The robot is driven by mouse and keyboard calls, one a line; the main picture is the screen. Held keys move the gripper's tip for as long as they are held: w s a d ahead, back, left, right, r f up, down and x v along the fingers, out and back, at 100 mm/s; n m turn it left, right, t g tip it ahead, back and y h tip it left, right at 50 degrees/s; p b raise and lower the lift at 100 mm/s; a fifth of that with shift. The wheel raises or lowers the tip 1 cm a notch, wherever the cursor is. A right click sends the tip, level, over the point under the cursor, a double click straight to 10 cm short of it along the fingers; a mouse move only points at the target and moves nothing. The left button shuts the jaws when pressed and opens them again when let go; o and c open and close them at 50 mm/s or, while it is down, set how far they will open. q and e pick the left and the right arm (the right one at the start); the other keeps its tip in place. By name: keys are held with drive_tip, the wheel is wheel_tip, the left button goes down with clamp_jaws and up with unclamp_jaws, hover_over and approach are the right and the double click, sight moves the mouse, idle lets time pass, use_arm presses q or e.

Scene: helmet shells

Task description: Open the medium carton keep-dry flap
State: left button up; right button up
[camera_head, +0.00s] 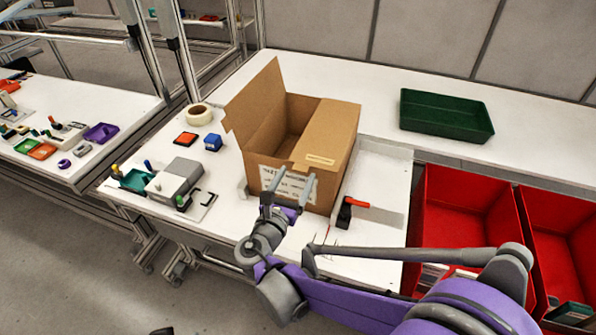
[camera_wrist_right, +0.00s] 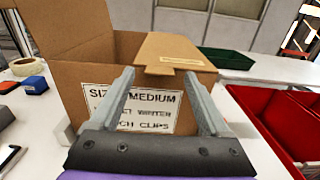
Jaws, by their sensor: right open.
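The medium carton (camera_head: 335,177) stands on the white table, its front label (camera_wrist_right: 145,108) reading "SIZE MEDIUM". Its left flap (camera_head: 257,103) stands up and leans outward. Its right flap (camera_head: 332,122) lies flat over the right part of the top and bears a pale yellow strip (camera_head: 320,159); it also shows in the wrist view (camera_wrist_right: 172,46). The strip's words are too small to read. My right gripper (camera_head: 294,177) is open and empty in front of the label, fingertips just below the right flap's front edge in the wrist view (camera_wrist_right: 158,75). Contact cannot be told. My left gripper is not in view.
A scraper with an orange and black handle (camera_head: 350,212) lies right of the carton. A green tray (camera_head: 446,116) is behind right, red bins (camera_head: 455,205) at right. A tape roll (camera_head: 199,115), blue block (camera_head: 213,142) and grey device (camera_head: 174,179) are at left.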

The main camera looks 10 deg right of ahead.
drive_tip(key=shift+x, duration=1.2)
clamp_jaws()
idle(0.6)
